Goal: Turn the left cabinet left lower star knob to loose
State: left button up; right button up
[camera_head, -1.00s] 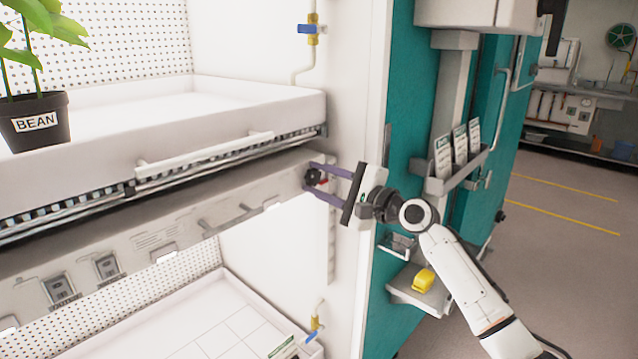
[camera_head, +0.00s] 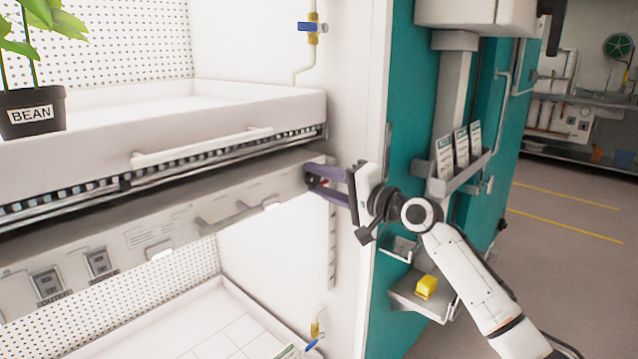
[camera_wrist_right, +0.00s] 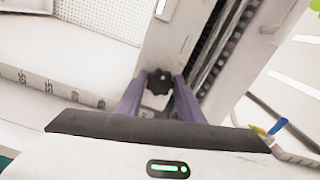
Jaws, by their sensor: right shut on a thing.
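The black star knob (camera_wrist_right: 159,82) sits on the end of the grey shelf rail, and it shows clearly in the right wrist view between two purple fingers. In the head view the fingers mostly hide it. My right gripper (camera_head: 312,180) reaches in from the right at the cabinet's inner side wall, with its fingers shut on the knob. In the right wrist view the gripper (camera_wrist_right: 159,84) has one finger on each side of the knob. My left gripper is not in view.
The upper white tray (camera_head: 250,108) holds a potted bean plant (camera_head: 32,112). A lower white tray (camera_head: 265,315) lies below the rail (camera_head: 180,205). Blue-handled valves (camera_head: 312,27) are on the side wall. A yellow object (camera_head: 427,287) rests on a small shelf outside the teal cabinet side.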

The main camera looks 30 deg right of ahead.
dwell(0.4)
jog(key=o, duration=1)
jog(key=shift+c, duration=0.2)
jog(key=shift+o, duration=0.5)
jog(key=v, duration=1)
jog(key=shift+s+b, duration=0.15)
jog(key=shift+b, duration=0.25)
jog(key=shift+d+f, duration=0.1)
